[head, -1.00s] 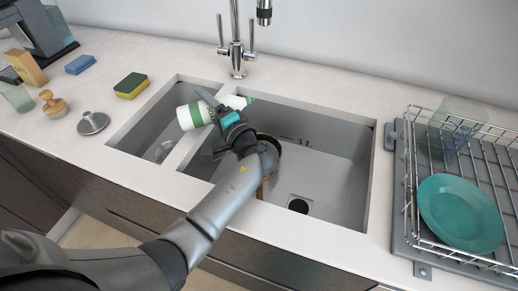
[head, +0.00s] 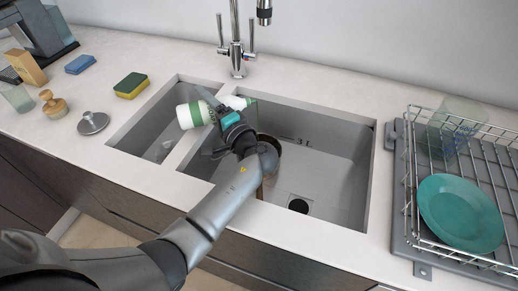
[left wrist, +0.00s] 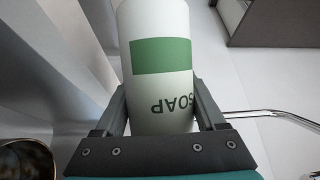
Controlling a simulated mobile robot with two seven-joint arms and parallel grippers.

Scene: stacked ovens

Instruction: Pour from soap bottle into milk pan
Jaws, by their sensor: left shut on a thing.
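The soap bottle (head: 186,116), white with a green band and a green tip, lies nearly on its side above the sink divider. Its base points left and its tip points right. My left gripper (head: 214,108) is shut around the bottle's body; the left wrist view shows the bottle (left wrist: 160,62) between the two fingers (left wrist: 158,100). The milk pan (head: 271,168) stands in the right basin, mostly hidden behind my left forearm and wrist. A dark, shiny round rim, seemingly the pan (left wrist: 25,160), shows at the lower left of the left wrist view. My right gripper is out of view.
The double sink (head: 340,165) has a tall faucet (head: 236,50) behind it. A dish rack (head: 410,190) with a teal plate (head: 460,212) stands at the right. A sponge (head: 131,85), a metal stopper (head: 93,123) and a wooden brush (head: 54,105) sit on the left counter.

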